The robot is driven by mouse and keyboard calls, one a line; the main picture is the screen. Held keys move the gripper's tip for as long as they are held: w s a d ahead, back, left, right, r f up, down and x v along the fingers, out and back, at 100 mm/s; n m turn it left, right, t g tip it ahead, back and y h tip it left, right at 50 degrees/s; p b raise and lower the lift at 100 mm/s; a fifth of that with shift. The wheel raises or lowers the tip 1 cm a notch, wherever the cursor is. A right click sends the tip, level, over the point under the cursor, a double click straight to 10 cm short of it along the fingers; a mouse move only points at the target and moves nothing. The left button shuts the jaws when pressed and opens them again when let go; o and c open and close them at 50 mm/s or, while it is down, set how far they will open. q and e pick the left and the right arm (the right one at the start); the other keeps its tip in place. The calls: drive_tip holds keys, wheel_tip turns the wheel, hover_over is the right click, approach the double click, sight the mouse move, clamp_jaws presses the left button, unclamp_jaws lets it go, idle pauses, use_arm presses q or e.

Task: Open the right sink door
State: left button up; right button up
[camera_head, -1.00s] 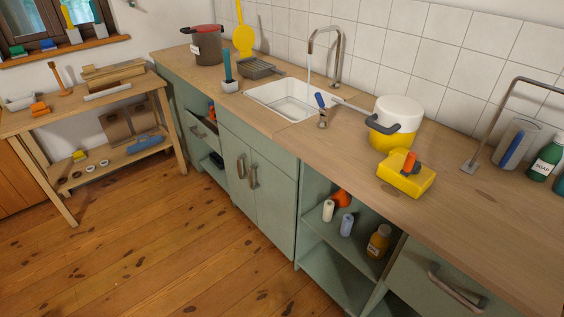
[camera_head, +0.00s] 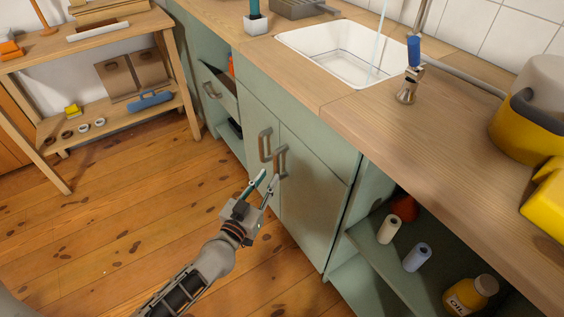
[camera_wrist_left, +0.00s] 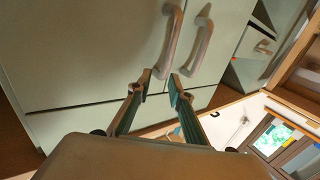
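The right sink door (camera_head: 308,190) is a pale green cabinet panel below the sink and looks shut. Its grey bar handle (camera_head: 281,162) stands beside the left door's handle (camera_head: 264,145). My left gripper (camera_head: 267,182) is open and empty, with its fingertips just below and in front of the right door's handle, apart from it. In the left wrist view the picture is turned over, so the right door's handle (camera_wrist_left: 168,42) is the left one of the pair. The open left gripper (camera_wrist_left: 159,87) shows a gap between its fingertips there. My right gripper is not in view.
The left sink door (camera_head: 256,126) is shut. A drawer (camera_head: 212,90) further left stands partly open. Open shelves with an oil bottle (camera_head: 471,294) are to the right. A wooden workbench (camera_head: 110,125) stands left, with clear floor before the cabinets.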

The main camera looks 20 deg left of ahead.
sight(275, 163)
use_arm(q)
drive_tip(key=shift+n+y, duration=0.3)
drive_tip(key=w, duration=0.3)
drive_tip(key=w+b, duration=0.1)
drive_tip(key=w, duration=0.1)
drive_tip(key=w+f+b, duration=0.1)
drive_tip(key=w, duration=0.2)
drive_tip(key=shift+w+a+f, duration=0.1)
drive_tip(key=shift+w+a, duration=0.15)
drive_tip(key=shift+w, duration=0.1)
drive_tip(key=shift+w+r, duration=0.2)
drive_tip(key=shift+w, duration=0.15)
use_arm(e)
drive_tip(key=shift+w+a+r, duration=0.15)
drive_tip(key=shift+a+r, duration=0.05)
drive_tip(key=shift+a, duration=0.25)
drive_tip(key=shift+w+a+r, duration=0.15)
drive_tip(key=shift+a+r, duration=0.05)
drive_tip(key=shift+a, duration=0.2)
use_arm(q)
clamp_jaws()
